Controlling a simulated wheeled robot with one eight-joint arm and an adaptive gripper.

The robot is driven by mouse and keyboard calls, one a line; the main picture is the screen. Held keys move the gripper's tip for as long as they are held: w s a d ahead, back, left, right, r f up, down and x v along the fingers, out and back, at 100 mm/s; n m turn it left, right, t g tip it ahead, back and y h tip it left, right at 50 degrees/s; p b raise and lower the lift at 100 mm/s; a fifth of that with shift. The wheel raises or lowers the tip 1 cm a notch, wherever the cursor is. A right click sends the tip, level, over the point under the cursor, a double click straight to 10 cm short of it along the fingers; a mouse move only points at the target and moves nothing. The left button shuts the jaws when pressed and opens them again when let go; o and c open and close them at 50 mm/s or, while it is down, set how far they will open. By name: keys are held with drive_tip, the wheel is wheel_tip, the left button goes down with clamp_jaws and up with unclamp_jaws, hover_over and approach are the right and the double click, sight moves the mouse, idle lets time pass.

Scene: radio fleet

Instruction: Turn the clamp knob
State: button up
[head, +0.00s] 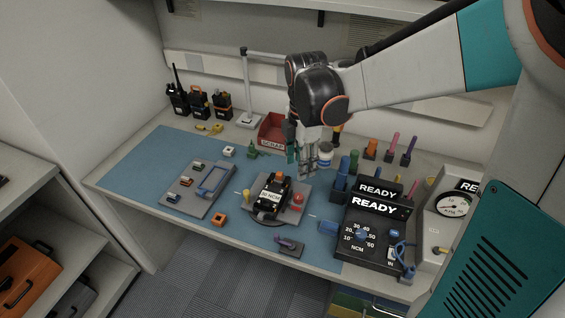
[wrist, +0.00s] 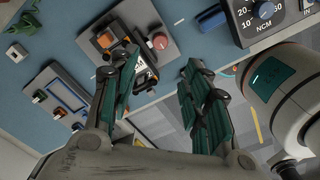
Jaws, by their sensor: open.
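A red knob (head: 298,199) stands upright on the right side of a grey fixture plate (head: 265,211), beside a black and orange radio (head: 272,192) held on the fixture. It looks like the clamp knob. In the wrist view the red knob (wrist: 160,42) shows beyond the fingertips, with the radio just left of it. My gripper (head: 301,160) is open and empty, above the back of the bench and behind the knob in the head view. Its two teal fingers (wrist: 160,68) are spread apart in the wrist view and touch nothing that I can see.
A black torque tester (head: 375,248) with a blue dial and READY display stands at the right. Upright tools and a blue holder (head: 340,183) are close to the gripper's right. A red bin (head: 274,130) is behind. The blue mat (head: 143,171) is clear at left.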

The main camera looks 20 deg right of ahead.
sight(299, 196)
wheel_tip(299, 196, down, 13)
drive_tip(key=b, duration=0.4)
drive_tip(key=shift+r+b, duration=0.1)
drive_tip(key=shift+b, duration=0.2)
clamp_jaws()
